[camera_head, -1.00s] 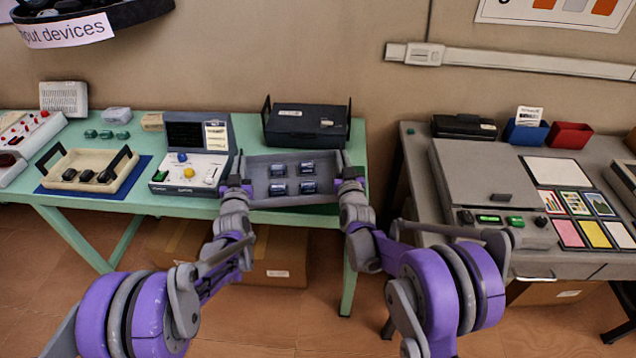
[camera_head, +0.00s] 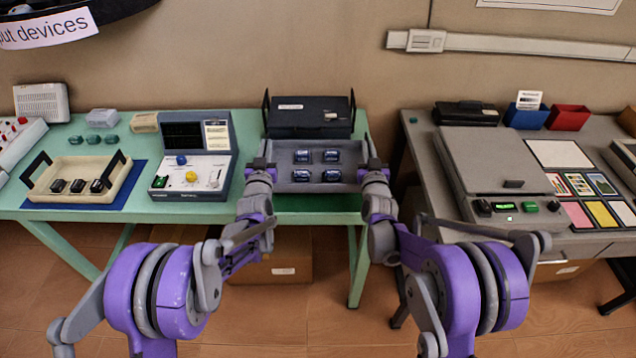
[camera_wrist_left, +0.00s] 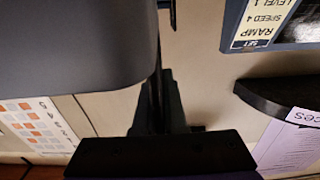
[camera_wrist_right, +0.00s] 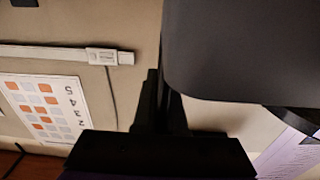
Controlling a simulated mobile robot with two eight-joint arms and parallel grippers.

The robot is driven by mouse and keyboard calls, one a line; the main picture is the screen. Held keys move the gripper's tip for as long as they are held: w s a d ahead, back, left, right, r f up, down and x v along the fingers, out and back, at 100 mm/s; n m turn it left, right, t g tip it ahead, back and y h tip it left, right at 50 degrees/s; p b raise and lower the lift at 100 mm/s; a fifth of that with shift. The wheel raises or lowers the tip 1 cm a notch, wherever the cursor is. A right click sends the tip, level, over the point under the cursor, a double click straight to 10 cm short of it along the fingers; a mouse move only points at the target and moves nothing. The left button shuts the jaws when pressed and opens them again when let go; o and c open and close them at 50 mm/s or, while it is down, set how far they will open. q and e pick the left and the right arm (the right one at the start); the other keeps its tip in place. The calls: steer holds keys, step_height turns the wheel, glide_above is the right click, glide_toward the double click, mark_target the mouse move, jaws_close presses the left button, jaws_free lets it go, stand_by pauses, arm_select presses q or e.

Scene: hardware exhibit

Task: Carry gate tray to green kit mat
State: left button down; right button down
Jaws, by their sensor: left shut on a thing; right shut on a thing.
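The gate tray is a grey tray (camera_head: 316,187) holding several small dark-blue parts (camera_head: 331,155). It is held level between my two grippers over the front of the green table. My left gripper (camera_head: 262,165) is shut on its left side, and my right gripper (camera_head: 373,166) is shut on its right side. A dark green mat (camera_head: 318,203) shows at the table's front edge just below the tray; most of it is hidden. A large dark grey surface, apparently the tray, fills part of the left wrist view (camera_wrist_left: 75,45) and right wrist view (camera_wrist_right: 245,50).
A black case (camera_head: 308,117) with upright handles stands right behind the tray. A console with a screen (camera_head: 192,160) stands close on the left. Farther left, a cream tray (camera_head: 75,165) sits on a blue mat (camera_head: 135,180). A grey table (camera_head: 480,225) stands right, across a gap.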

arm_select(q)
steer(key=shift+r, duration=0.1)
arm_select(e)
steer(key=shift+d, duration=0.1)
stand_by(0.3)
